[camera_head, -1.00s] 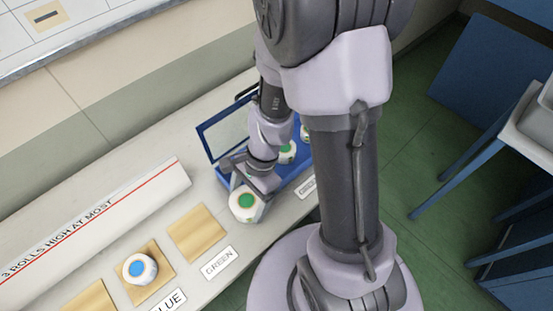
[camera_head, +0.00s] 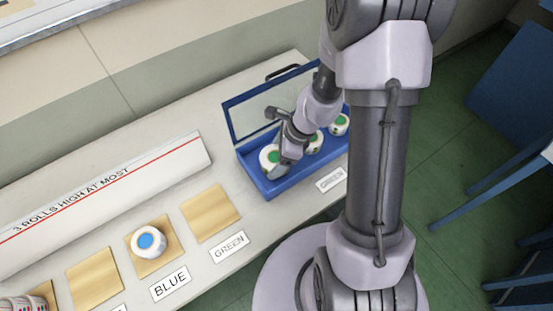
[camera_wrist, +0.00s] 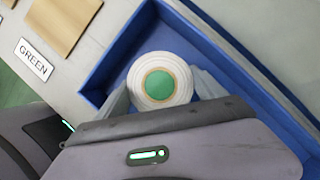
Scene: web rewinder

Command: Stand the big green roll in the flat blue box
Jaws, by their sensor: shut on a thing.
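The big green roll (camera_head: 268,157) is white with a green core. My gripper (camera_head: 280,160) is shut on it, at the left end of the flat blue box (camera_head: 282,185). The wrist view also shows the roll (camera_wrist: 158,80) upright, green end up, with my fingers on both sides and the blue walls of the box (camera_wrist: 215,40) around it. I cannot tell whether its base touches the box floor. Two other green-cored rolls stand in the box, one in the middle (camera_head: 314,143) and one at the right end (camera_head: 339,124).
The box's clear-windowed lid (camera_head: 268,108) stands open behind it. A blue-cored roll (camera_head: 148,242) stands on a wooden pad; the pad by the GREEN label (camera_head: 230,246) is bare. A white guard with a red line (camera_head: 110,190) runs along the bench.

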